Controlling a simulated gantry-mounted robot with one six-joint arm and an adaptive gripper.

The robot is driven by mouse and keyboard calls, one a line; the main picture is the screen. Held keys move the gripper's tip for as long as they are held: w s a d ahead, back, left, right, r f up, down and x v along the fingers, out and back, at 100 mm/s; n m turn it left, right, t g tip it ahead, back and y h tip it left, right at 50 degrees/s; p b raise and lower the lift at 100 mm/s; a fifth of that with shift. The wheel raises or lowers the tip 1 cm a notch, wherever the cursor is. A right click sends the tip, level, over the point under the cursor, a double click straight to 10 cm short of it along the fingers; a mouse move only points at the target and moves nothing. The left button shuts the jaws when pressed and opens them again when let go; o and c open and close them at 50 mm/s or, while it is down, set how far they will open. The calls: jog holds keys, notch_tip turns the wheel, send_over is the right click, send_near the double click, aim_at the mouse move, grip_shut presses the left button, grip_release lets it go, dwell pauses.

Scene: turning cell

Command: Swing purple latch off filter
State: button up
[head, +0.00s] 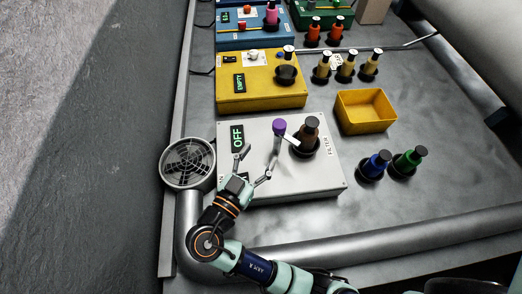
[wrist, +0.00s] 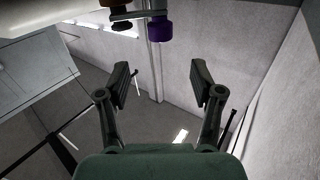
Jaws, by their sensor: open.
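The purple latch knob (head: 279,127) tops an upright grey lever on the white box (head: 318,184). A light arm reaches from the lever toward the dark brown filter (head: 309,132), which stands in a black ring beside the FILTER label. My gripper (head: 256,165) is open and empty over the left part of the box, left of the lever and apart from it. In the wrist view the purple knob (wrist: 159,29) is at the top, beyond my open fingers (wrist: 158,85), with part of the brown filter (wrist: 115,4) at the top edge.
A green OFF display (head: 237,137) is on the box. A round vent (head: 188,164) stands to its left. Blue (head: 376,164) and green (head: 408,160) bottles and a yellow tray (head: 366,111) are to the right. A yellow box (head: 262,84) marked EMPTY is behind.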

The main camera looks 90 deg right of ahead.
jog(key=shift+c, duration=0.3)
